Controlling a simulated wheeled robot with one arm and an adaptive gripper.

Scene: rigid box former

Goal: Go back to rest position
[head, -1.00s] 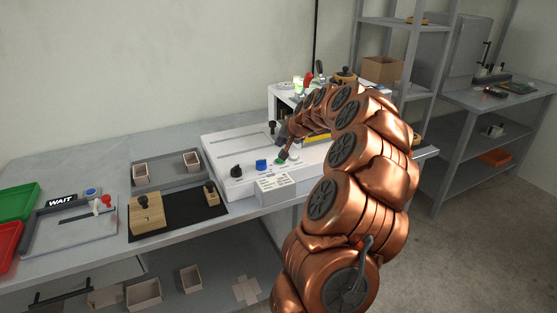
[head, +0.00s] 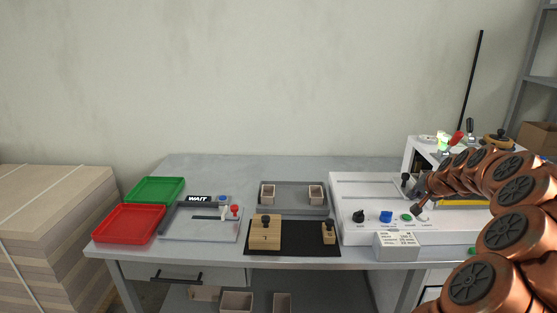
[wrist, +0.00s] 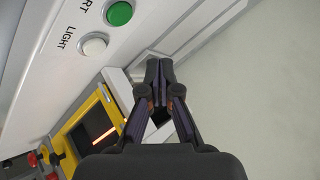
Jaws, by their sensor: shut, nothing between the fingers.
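My gripper (wrist: 158,72) is shut and empty in the wrist view, its fingertips together near the edge of the white machine's front panel. The panel carries a green button (wrist: 119,13) and a white light button (wrist: 95,46). In the head view my copper arm reaches in from the right over the white machine (head: 360,196), and my gripper (head: 418,207) is small near the panel's right part. The green button (head: 406,217) and a blue knob (head: 386,217) show left of it. I cannot tell from the head view whether the fingertips touch the panel.
A black mat (head: 292,250) with wooden blocks, a grey tray (head: 292,202) with two small boxes, a WAIT fixture (head: 182,222), a red tray (head: 130,224) and a green tray (head: 154,190) lie along the table. A stack of boards (head: 50,235) stands at left. A shelf rises at far right.

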